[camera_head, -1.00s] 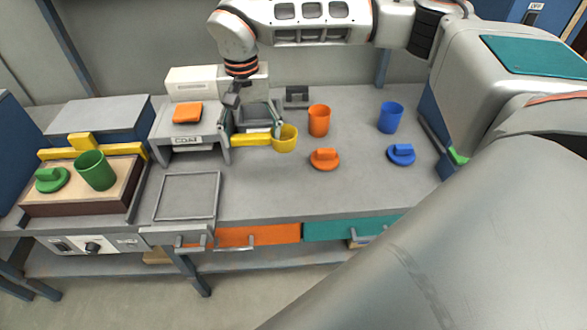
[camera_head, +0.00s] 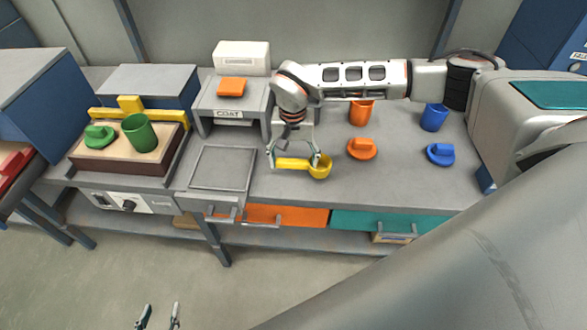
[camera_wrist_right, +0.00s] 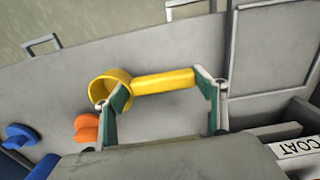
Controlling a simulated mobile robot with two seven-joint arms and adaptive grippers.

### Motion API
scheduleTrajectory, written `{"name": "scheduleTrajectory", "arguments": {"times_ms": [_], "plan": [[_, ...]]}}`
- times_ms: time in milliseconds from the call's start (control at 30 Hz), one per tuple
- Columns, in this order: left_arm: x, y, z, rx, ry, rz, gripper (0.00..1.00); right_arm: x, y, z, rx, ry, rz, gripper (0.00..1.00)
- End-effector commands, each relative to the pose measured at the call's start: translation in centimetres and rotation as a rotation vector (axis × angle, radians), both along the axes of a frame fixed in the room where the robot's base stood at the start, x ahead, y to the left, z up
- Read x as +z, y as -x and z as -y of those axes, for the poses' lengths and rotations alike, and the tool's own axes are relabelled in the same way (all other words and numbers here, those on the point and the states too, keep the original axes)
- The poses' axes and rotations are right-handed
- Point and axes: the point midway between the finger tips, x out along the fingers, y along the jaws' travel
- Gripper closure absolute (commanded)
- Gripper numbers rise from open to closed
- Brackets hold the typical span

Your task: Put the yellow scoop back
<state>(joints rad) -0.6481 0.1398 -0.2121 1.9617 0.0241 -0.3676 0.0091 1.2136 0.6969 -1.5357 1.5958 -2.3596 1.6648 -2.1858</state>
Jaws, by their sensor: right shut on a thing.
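The yellow scoop (camera_head: 320,167) has a round cup and a straight handle. My right gripper (camera_head: 294,161) is shut on it, with one finger at the cup end and the other near the handle's end. The right wrist view also shows the scoop (camera_wrist_right: 165,81) across the fingers of the right gripper (camera_wrist_right: 164,92). The scoop is over the grey bench top; I cannot tell whether it touches it. My left gripper (camera_head: 158,316) shows only its fingertips at the bottom edge of the head view, apart and empty.
An orange cup (camera_head: 361,112), orange lid (camera_head: 361,149), blue cup (camera_head: 434,117) and blue lid (camera_head: 440,154) stand to the right. The COAT stand (camera_head: 229,107) and a grey framed plate (camera_head: 222,168) are left. A green cup (camera_head: 140,132) and green lid (camera_head: 99,136) sit further left.

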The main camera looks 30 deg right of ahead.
Motion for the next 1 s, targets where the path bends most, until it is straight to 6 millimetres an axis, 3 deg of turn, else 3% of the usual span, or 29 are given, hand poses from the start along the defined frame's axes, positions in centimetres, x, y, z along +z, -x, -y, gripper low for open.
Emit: {"name": "scheduleTrajectory", "arguments": {"times_ms": [233,633,667,700,1000], "plan": [[0.1,0.0,0.0,0.000,0.000,0.001,0.60,-3.4,0.1,-0.1,-0.001,-0.001,-0.003,0.52],[-0.1,0.0,0.0,0.000,0.000,0.001,0.60,-4.0,0.0,0.0,0.000,0.000,-0.001,0.52],[0.0,0.0,0.0,0.000,0.000,0.001,0.60,-4.0,0.0,0.0,0.000,0.000,-0.001,0.24],[0.0,0.0,0.0,0.000,0.000,0.001,0.60,-4.0,0.0,0.0,0.000,0.000,-0.001,0.14],[0.0,0.0,0.0,0.000,0.000,0.000,0.60,-4.0,0.1,0.0,0.000,0.000,-0.001,0.13]]}}
